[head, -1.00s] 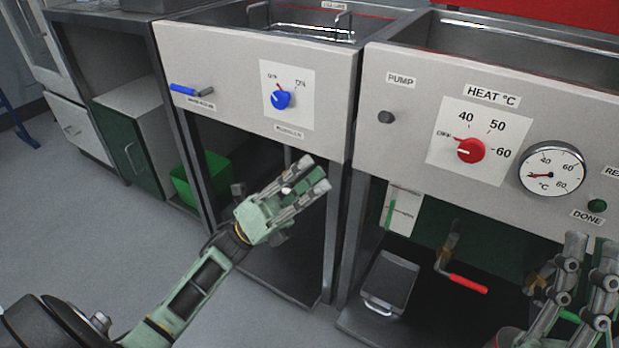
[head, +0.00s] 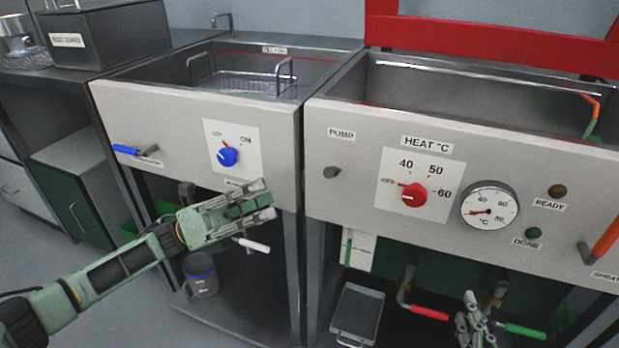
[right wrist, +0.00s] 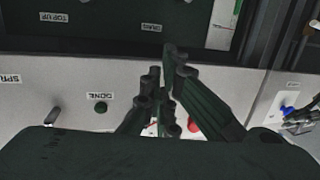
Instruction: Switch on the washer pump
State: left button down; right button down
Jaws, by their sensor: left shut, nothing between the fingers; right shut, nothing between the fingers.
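The pump control is a small dark grey button or knob (head: 331,172) below the PUMP label (head: 341,133), at the left of the right-hand front panel (head: 345,205). My left gripper (head: 272,200) is shut and empty, in front of the left-hand panel's lower edge, left of and below the pump control and apart from it in the picture. My right gripper (head: 472,305) is low at the right, below the panel in the picture, shut and empty. It also shows in the right wrist view (right wrist: 165,60), where the pump control cannot be made out.
A red heat knob (head: 413,194), a gauge (head: 489,210) and the ready and done lamps share the panel. A blue knob (head: 228,156) and a blue-handled lever (head: 128,150) are on the left panel. Red (head: 430,313) and green (head: 525,330) valve handles lie low, near my right gripper.

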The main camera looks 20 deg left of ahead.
pick_arm(q)
send_near(333, 172)
jog(key=w+d+r, duration=0.1)
jog(key=w+d, duration=0.2)
jog(key=d, duration=0.1)
jog(key=shift+s+d+r, duration=0.1)
jog(key=shift+d+r, duration=0.1)
jog(key=shift+r, duration=0.15)
pick_arm(e)
jog(key=shift+r+t, duration=0.3)
jog(key=shift+r, duration=0.1)
jog(key=shift+w+a, duration=0.1)
pick_arm(q)
jog(key=shift+d+r+n+t+p, duration=0.2)
jog(key=shift+r+n+t+p, duration=0.1)
jog(key=shift+r+n+p, duration=0.3)
pick_arm(e)
notch_tip(333, 172, down, 7)
jog(key=s+d+g+h, duration=0.1)
jog(key=s+g, duration=0.2)
jog(key=g, duration=0.1)
jog(key=shift+d, duration=0.3)
pick_arm(q)
jog(key=shift+f, duration=0.1)
pick_arm(e)
jog(key=shift+w, duration=0.1)
